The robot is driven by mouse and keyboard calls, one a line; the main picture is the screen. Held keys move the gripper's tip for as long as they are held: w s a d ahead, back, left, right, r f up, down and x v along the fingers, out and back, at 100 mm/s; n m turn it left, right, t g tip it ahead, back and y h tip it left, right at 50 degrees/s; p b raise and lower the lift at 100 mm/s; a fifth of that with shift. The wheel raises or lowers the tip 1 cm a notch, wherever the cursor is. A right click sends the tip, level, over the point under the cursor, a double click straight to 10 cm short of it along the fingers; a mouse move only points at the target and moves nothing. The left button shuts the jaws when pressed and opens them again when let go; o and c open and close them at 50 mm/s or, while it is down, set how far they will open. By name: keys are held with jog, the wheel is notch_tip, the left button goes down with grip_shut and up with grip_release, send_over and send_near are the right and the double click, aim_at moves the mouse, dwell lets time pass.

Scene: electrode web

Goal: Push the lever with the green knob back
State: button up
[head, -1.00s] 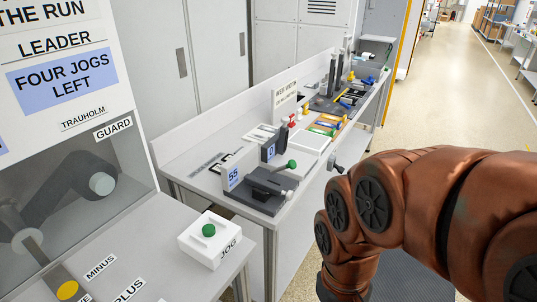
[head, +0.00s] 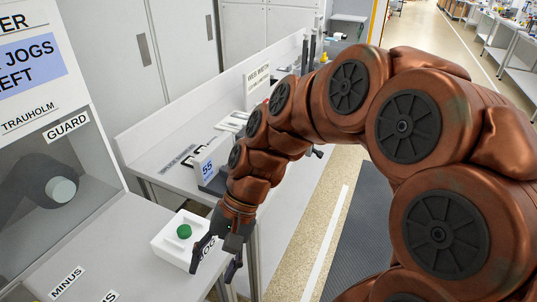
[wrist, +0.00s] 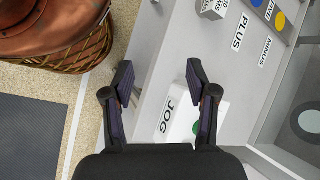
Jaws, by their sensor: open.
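The lever with the green knob is hidden behind my arm in the head view now. Part of its station still shows: a pale block marked 55 (head: 207,170) on a dark base, on the long grey bench (head: 150,165). My gripper (head: 212,275) hangs low and open in front of that station, with nothing between its fingers. It is beside the white JOG box (head: 172,252), which has a round green button (head: 184,231). In the wrist view the open fingers (wrist: 160,72) frame the bench edge, and the JOG box (wrist: 178,118) is partly covered by the right finger.
A grey machine with a clear guard (head: 70,165) stands at the left. Its shelf carries PLUS and MINUS labels (wrist: 240,32), near yellow (wrist: 280,22) and blue round parts. A white sign (head: 258,85) stands farther along the bench. Floor (head: 280,260) is open right of the bench.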

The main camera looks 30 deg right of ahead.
jog(key=w+d+r+m+t+y+b, duration=0.1)
jog(key=w+d+m+t+y, duration=0.2)
jog(key=w+d+m, duration=0.35)
jog(key=w+d+m+t+y+b, duration=0.1)
jog(key=w+d+m+t+y, duration=0.25)
jog(key=w, duration=0.65)
jog(key=w+d+f+m+t+h+b, duration=0.15)
jog(key=d+m+t, duration=0.45)
jog(key=d, duration=0.6)
jog(key=w+d+f+m+t+h, duration=0.3)
jog(key=d+m+t, duration=0.35)
jog(key=d, duration=0.65)
jog(key=shift+w+a+r+m+g+p, duration=0.1)
jog(key=shift+w+a+m+g, duration=0.2)
jog(key=shift+w+a, duration=0.6)
jog(key=shift+w+a+m+g+p, duration=0.1)
jog(key=shift+w+a+g, duration=0.3)
jog(key=shift+w, duration=0.95)
jog(key=shift+w+a+r+m+g+p, duration=0.15)
jog(key=shift+w+a+g, duration=0.15)
jog(key=shift+w+a, duration=0.65)
jog(key=shift+w+d+f, duration=0.1)
jog(key=shift+w+d, duration=0.05)
jog(key=shift+d, duration=0.05)
grip_shut()
jog(key=shift+d, duration=0.1)
